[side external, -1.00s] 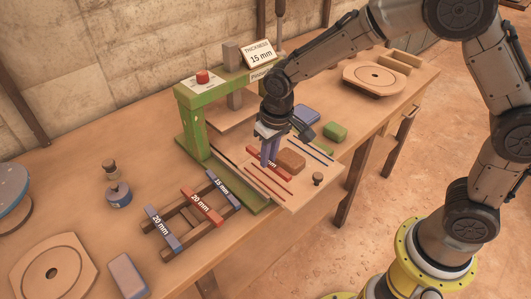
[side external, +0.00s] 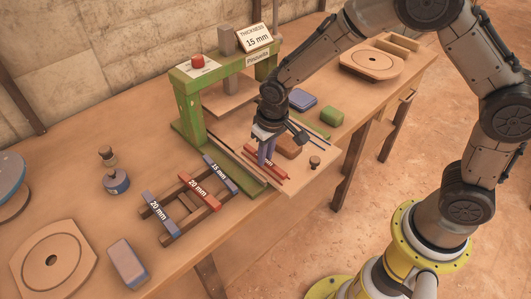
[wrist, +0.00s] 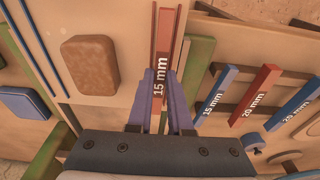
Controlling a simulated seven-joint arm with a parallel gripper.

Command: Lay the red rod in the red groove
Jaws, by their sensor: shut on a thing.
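The red rod (wrist: 165,45), marked 15 mm, runs lengthwise between the two fingers of my gripper (wrist: 163,88) in the wrist view. My gripper (side external: 266,164) is shut on it, low over the board of the green press. The red groove (wrist: 187,28) shows as two thin red rails, one along each side of the rod, and the rod appears lined up between them. I cannot tell whether the rod touches the board. In the side view the rod (side external: 277,171) is partly hidden by the fingers, and its far end is hard to see.
A brown block (wrist: 90,64) and blue rails (wrist: 35,45) lie beside the groove. The green press frame (side external: 190,108) rises behind. A wooden rack (side external: 187,206) with a red 20 mm rod and two blue rods stands left.

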